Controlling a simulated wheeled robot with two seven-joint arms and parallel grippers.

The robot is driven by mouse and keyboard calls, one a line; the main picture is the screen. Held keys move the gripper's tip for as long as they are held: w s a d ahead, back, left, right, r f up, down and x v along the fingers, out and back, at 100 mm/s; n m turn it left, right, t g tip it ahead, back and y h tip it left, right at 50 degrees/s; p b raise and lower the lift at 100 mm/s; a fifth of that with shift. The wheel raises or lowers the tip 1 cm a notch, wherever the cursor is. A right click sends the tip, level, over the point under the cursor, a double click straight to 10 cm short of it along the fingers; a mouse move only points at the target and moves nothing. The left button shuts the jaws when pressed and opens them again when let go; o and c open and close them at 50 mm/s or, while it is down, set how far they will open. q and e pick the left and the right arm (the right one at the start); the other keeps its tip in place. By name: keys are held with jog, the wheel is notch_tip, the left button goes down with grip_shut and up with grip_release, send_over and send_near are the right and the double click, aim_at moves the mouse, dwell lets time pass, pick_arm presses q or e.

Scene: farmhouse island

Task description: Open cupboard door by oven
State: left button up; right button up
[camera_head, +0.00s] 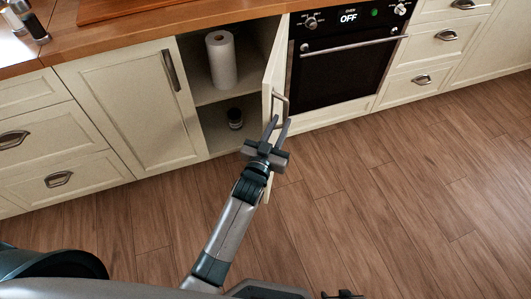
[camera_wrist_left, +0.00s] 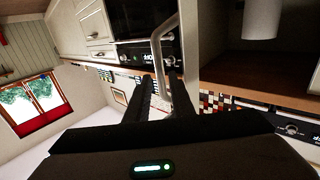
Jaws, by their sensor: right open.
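The cream cupboard door (camera_head: 273,72) left of the oven (camera_head: 343,60) stands swung out, and the cupboard inside shows. My left gripper (camera_head: 281,119) is at the door's grey bar handle (camera_head: 280,102). In the left wrist view the handle (camera_wrist_left: 158,52) runs down between the two dark fingers (camera_wrist_left: 161,80). The fingers are apart, with the bar between them; I cannot tell whether they press on it. My right gripper (camera_head: 342,294) is only partly in view at the bottom edge, open and away from the door.
Closed cupboards and drawers (camera_head: 62,155) line the left. The wooden floor (camera_head: 400,190) is clear. A wooden counter (camera_head: 110,36) runs above.

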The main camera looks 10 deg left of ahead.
pick_arm(q)
jog(key=v, duration=1.1)
jog(key=shift+s+b, duration=0.35)
jog(key=shift+s, duration=0.05)
pick_arm(e)
jog(key=shift+s+d+g, duration=0.2)
jog(key=shift+s+g, duration=0.05)
jog(key=shift+g, duration=0.05)
pick_arm(q)
jog(key=shift+c, duration=0.4)
pick_arm(e)
jog(key=shift+s, duration=0.1)
